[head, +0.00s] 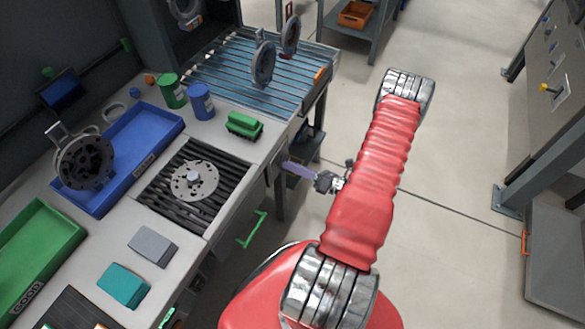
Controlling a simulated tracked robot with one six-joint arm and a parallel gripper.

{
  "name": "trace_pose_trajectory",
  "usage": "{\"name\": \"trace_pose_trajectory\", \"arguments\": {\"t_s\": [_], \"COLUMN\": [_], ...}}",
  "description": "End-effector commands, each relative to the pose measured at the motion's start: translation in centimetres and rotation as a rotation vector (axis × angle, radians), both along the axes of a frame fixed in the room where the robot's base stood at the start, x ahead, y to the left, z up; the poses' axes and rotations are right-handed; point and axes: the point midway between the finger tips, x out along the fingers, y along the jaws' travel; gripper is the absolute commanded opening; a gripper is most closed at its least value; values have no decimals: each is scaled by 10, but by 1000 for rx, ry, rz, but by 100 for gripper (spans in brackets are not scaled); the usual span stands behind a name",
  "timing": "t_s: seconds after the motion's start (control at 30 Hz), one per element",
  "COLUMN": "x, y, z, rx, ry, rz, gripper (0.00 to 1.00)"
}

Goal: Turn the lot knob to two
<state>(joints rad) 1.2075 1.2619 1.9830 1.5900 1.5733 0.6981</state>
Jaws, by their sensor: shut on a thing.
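My gripper (327,182) is small in the head view, beside the right edge of the workbench and left of my red arm. It is shut on a long, thin lavender piece (299,170), which points left towards the bench's side. I cannot tell whether this piece is the lot knob or a separate item. I cannot tell whether its far end touches the bench. No number marks or dial can be read here, so the knob's setting does not show.
The workbench carries a blue tray (170,124), a green tray (42,240), a black grate (160,212) with a metal disc (194,180), a green brush (243,125) and two cans. A slatted conveyor (225,70) stands behind. Open floor (455,150) lies to the right.

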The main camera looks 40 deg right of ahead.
Motion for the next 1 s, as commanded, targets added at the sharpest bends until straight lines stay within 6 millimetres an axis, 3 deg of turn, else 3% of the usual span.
{"name": "trace_pose_trajectory", "arguments": {"t_s": [0.27,0.3,0.57,1.0], "x": [0,0,0,-8], "y": [2,2,1,-3], "z": [-3,-3,-1,0], "rx": [3,3,0,-1], "ry": [8,8,3,1], "rz": [4,4,1,-1], "gripper": [0,14,31,31]}}
